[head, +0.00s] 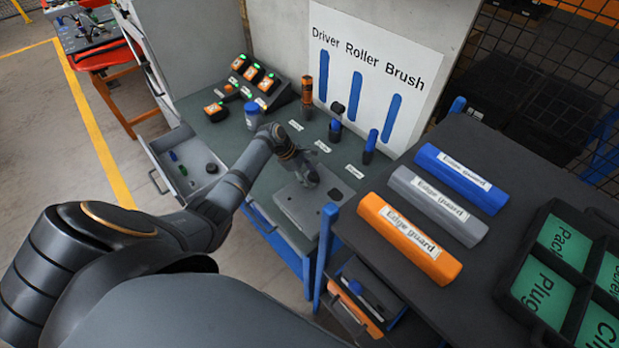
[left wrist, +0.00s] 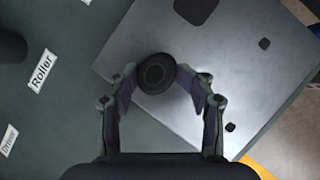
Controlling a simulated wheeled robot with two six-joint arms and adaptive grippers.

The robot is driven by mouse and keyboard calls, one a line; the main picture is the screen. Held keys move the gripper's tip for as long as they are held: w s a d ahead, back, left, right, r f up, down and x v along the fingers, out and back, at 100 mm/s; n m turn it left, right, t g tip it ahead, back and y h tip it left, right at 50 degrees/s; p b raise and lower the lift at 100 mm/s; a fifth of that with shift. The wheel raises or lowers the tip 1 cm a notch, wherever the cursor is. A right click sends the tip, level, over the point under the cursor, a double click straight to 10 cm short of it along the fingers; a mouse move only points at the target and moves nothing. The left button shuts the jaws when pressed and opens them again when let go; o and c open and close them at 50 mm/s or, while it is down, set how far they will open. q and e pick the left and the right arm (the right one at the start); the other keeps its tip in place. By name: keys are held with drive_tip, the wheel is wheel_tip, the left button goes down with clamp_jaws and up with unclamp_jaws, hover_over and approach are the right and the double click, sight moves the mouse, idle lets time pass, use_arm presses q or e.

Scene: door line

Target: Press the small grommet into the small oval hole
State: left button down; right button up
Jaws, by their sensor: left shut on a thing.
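A grey metal plate (head: 296,208) lies on the green bench top (head: 228,135). It fills much of the left wrist view (left wrist: 225,85). My left gripper (left wrist: 157,74) is shut on a round black grommet (left wrist: 157,73), held between the fingertips over the plate's edge region. In the left wrist view a small dark rounded opening (left wrist: 264,43) is right of the grommet, and a smaller dark one (left wrist: 230,127) is lower right. A larger dark shape (left wrist: 195,8) is cut by the top edge. I cannot tell the grommet's height above the plate. My right gripper is not in view.
An open drawer (head: 158,152) at left holds several small parts. A blue-lidded cup (head: 252,114) and upright tools (head: 307,90) stand on the bench behind. At right, a dark table carries orange (head: 408,240), grey and blue edge guards and a sectioned black tray (head: 515,262).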

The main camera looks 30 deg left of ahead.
use_arm(q)
drive_tip(key=shift+s+f+g, duration=0.15)
drive_tip(key=shift+s+f, duration=0.25)
drive_tip(key=shift+f, duration=0.3)
drive_tip(key=shift+s+f+g, duration=0.15)
drive_tip(key=shift+s+f, duration=0.25)
drive_tip(key=shift+f, duration=0.25)
drive_tip(key=shift+w+f, duration=0.45)
drive_tip(key=shift+w, duration=0.2)
drive_tip(key=shift+s+p, duration=0.1)
drive_tip(key=shift+p, duration=0.2)
drive_tip(key=shift+a+r, duration=0.15)
drive_tip(key=shift+a, duration=0.1)
drive_tip(key=shift+s, duration=0.1)
drive_tip(key=c, duration=0.8)
unclamp_jaws()
drive_tip(key=o, duration=0.8)
drive_tip(key=shift+w+a+f, duration=0.25)
drive_tip(key=shift+w+a, duration=0.05)
drive_tip(key=shift+a, duration=0.05)
drive_tip(key=shift+r+p, duration=0.3)
drive_tip(key=v, duration=1.1)
drive_tip(key=shift+a+r, duration=0.2)
drive_tip(key=shift+r, duration=0.05)
